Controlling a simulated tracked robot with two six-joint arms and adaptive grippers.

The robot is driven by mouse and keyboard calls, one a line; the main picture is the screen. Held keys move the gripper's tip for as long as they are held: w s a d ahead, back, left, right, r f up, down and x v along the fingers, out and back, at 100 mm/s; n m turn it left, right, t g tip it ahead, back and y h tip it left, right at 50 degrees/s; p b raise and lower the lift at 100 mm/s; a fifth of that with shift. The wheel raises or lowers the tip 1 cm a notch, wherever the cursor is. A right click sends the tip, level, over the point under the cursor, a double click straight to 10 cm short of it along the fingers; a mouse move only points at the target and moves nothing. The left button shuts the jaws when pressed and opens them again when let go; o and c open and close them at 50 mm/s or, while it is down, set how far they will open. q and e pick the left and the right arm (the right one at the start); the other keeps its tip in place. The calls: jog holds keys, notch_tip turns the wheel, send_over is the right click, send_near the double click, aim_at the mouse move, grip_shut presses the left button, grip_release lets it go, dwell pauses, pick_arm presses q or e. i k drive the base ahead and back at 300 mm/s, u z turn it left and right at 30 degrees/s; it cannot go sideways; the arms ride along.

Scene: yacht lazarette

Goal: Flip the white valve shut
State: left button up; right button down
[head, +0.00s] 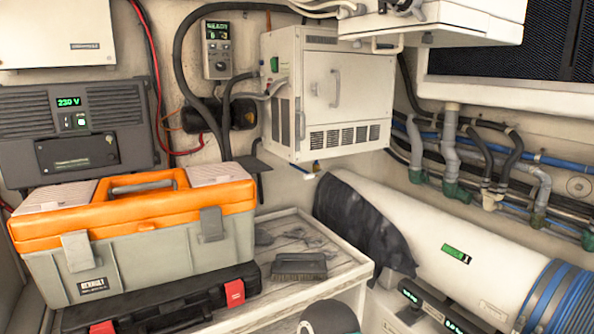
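Several pipe fittings sit in a row on the right wall. One of them is a whitish fitting (490,199) on a pipe between green ones; it may be the white valve, but its handle position is too small to tell. A small pale fitting with a blue part (312,170) also shows under the wall cabinet, and I cannot tell if it is a valve. Neither of my grippers can be made out. A dark rounded shape at the bottom edge is cut off, and I cannot tell what it is.
An orange-lidded toolbox (140,235) and a black case (165,305) stand at left. A brush (299,266) lies on the wooden bench (335,262). A white cylinder (430,232) with dark cloth (362,222) and blue coils (562,300) lies below the pipes. A white cabinet (335,85) hangs above.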

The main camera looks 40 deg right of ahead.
aim_at(321, 172)
jog(key=z, duration=0.05)
jog(key=k, duration=1.1)
jog(key=z, duration=0.45)
jog(key=i, duration=1)
